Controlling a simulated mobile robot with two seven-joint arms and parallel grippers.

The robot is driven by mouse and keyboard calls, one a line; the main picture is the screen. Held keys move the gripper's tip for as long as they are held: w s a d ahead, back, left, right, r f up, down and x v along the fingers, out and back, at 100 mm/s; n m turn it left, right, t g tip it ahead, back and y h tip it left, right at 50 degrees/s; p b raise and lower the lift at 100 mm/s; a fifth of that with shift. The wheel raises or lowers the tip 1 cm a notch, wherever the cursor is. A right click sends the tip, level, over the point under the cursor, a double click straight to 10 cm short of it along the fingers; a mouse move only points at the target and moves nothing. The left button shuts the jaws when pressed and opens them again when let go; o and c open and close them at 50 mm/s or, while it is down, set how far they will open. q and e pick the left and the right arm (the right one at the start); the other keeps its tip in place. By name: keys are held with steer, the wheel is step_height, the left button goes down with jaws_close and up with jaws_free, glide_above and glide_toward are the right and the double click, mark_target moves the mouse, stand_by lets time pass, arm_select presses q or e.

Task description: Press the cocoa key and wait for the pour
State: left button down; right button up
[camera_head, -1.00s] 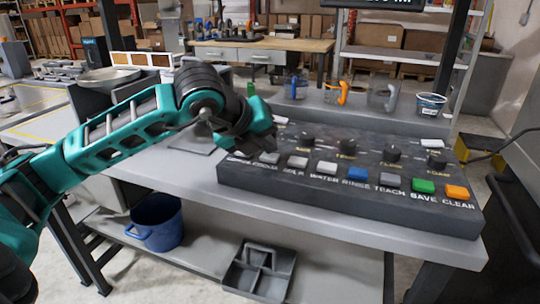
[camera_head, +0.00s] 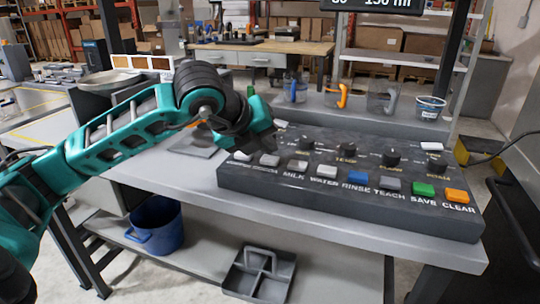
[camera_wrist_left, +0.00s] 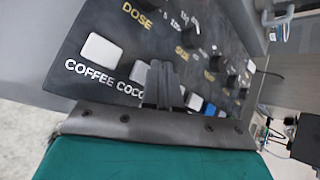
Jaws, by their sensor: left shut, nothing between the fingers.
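The dark key panel (camera_head: 300,190) stands on the grey bench with a row of labelled keys along its front. The pale cocoa key (camera_head: 270,160) is second from the left, between the white coffee key (camera_head: 243,156) and the milk key (camera_head: 298,167). My left gripper (camera_head: 262,142) is just behind and above the left end of this row. In the left wrist view its shut, empty fingers (camera_wrist_left: 162,68) partly cover the cocoa key (camera_wrist_left: 138,71) and its label. Whether they touch it cannot be told. The coffee key (camera_wrist_left: 101,50) is clear there. My right gripper is not in view.
Several dark knobs (camera_head: 392,158) stand up behind the keys. A display (camera_head: 372,5), partly cut off, hangs above. A blue bucket (camera_head: 157,228) and a grey caddy (camera_head: 260,275) sit on the lower shelf.

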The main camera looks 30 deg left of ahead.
mark_target(266, 160)
arm_select(q)
steer(key=shift+r, duration=0.3)
steer(key=shift+r+p, duration=1.75)
steer(key=shift+r, duration=0.85)
steer(key=shift+f, duration=0.1)
